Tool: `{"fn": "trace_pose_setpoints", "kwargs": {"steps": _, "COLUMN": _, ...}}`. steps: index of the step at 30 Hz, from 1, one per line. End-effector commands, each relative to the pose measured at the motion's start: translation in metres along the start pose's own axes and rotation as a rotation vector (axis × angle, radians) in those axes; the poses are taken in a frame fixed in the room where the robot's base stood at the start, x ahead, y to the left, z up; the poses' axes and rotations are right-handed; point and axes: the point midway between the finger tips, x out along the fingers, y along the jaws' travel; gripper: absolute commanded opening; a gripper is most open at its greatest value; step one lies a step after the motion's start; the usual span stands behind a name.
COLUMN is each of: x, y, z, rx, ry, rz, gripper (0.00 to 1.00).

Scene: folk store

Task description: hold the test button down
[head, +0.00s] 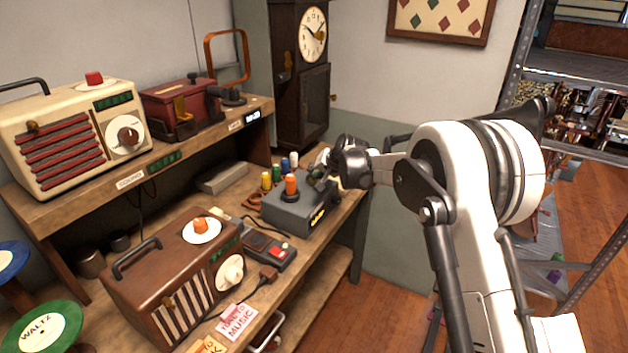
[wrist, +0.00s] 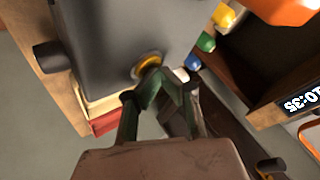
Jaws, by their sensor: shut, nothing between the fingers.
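A grey box (head: 297,210) with an upright orange knob (head: 291,184) and a lit yellow label stands at the far end of the workbench. In the wrist view, the grey box (wrist: 125,30) shows a round button with a yellow ring (wrist: 146,64); I see no readable name on it. My gripper (head: 322,181) is at the box's far right corner. In the wrist view, my gripper's fingertips (wrist: 162,72) are together and empty, right at the ring's edge. They partly cover the button. I cannot tell whether they touch it or whether it is pressed in.
Small coloured pieces, including a green one (wrist: 206,42), stand behind the box. A raised shelf (head: 180,150) holds a cream radio (head: 75,135). A brown radio (head: 180,280) and a small device (head: 268,248) sit nearer.

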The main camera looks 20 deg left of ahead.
Motion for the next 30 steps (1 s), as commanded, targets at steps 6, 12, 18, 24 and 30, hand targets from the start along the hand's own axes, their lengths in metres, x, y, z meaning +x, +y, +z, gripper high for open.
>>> {"fn": "trace_pose_setpoints", "kwargs": {"steps": 6, "x": -0.008, "y": -0.005, "z": -0.006, "rx": 0.0, "ry": 0.0, "rz": 0.0, "gripper": 0.0}}
{"fn": "trace_pose_setpoints", "kwargs": {"steps": 12, "x": -0.009, "y": -0.006, "z": -0.007, "rx": 0.0, "ry": 0.0, "rz": 0.0, "gripper": 0.0}}
{"fn": "trace_pose_setpoints", "kwargs": {"steps": 18, "x": -0.009, "y": -0.007, "z": -0.007, "rx": 0.0, "ry": 0.0, "rz": 0.0, "gripper": 0.0}}
{"fn": "trace_pose_setpoints", "kwargs": {"steps": 24, "x": -0.018, "y": -0.013, "z": -0.013, "rx": 0.0, "ry": 0.0, "rz": 0.0, "gripper": 0.0}}
{"fn": "trace_pose_setpoints", "kwargs": {"steps": 30, "x": -0.03, "y": -0.021, "z": -0.022, "rx": 0.0, "ry": 0.0, "rz": 0.0, "gripper": 0.0}}
